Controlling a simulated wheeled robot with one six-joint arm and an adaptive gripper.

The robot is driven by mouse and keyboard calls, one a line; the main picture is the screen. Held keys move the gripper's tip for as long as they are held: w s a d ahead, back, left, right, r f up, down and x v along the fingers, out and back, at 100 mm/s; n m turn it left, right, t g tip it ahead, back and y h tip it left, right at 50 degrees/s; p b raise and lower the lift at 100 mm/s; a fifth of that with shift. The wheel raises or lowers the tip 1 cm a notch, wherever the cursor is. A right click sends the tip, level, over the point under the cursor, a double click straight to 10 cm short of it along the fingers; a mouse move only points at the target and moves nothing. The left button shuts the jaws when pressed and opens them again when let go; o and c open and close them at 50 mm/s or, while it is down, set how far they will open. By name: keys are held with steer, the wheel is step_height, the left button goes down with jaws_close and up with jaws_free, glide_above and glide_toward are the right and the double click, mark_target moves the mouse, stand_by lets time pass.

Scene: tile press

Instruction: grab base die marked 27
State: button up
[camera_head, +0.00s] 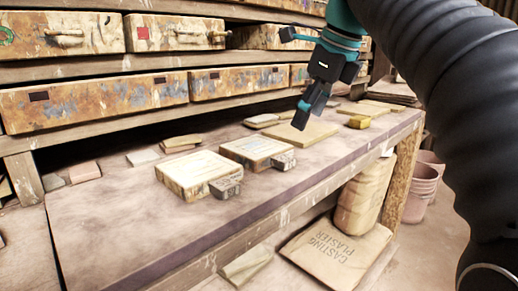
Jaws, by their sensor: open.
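My gripper (306,112) points down over the back right half of the bench. It is seen from the side, and I see nothing between its fingers. It appears above or just in front of a flat tan board (318,133); the exact gap is unclear. Two pale, worn rectangular blocks, a nearer one (190,168) and a farther one (246,146), lie on the bench left of my gripper.
The purplish bench top (105,215) is clear at front left. A small yellow block (359,122) lies right of my gripper. Worn drawers (95,100) line the back. Below are a plaster sack (338,250) and pink buckets (420,190).

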step_height(320, 180, up, 2)
steer(key=w+m, duration=0.1)
steer(key=m, duration=0.1)
glide_above(283, 157)
steer(key=s+d, duration=0.1)
steer(key=s, duration=0.1)
steer(key=shift+m, duration=0.3)
steer(key=f, duration=0.7)
steer(key=shift+w+d+f, duration=0.15)
steer(key=shift+w+f, duration=0.05)
steer(key=x, duration=0.4)
steer(key=shift+s+d+f, duration=0.15)
steer(key=shift+s+f, duration=0.1)
steer(key=shift+w+f, duration=0.2)
steer(key=shift+f, duration=0.4)
steer(key=shift+r, duration=0.1)
jaws_close()
